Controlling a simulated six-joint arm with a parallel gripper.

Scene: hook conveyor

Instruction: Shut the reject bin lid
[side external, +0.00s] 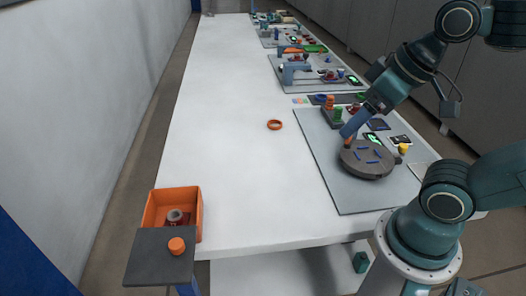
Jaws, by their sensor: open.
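The reject bin is an orange open box (196,222) at the near left end of the white table. A round metal and dark red part lies inside it (175,217). The dark grey lid (147,262) with an orange knob (177,246) sits at the bin's near side, leaving the bin's top open. My gripper (347,139) is at the right, over the grey work mat, close to the edge of a dark round turntable (367,172) with blue marks. It is open. Its fingertips are small here, and whether they touch anything cannot be told.
A grey mat (335,190) carries the turntable, a yellow knob (403,148), a small lit screen (372,138) and orange and green pieces in a holder. An orange ring (274,124) lies alone on the table (235,150). The table between bin and mat is clear. More stations stand behind.

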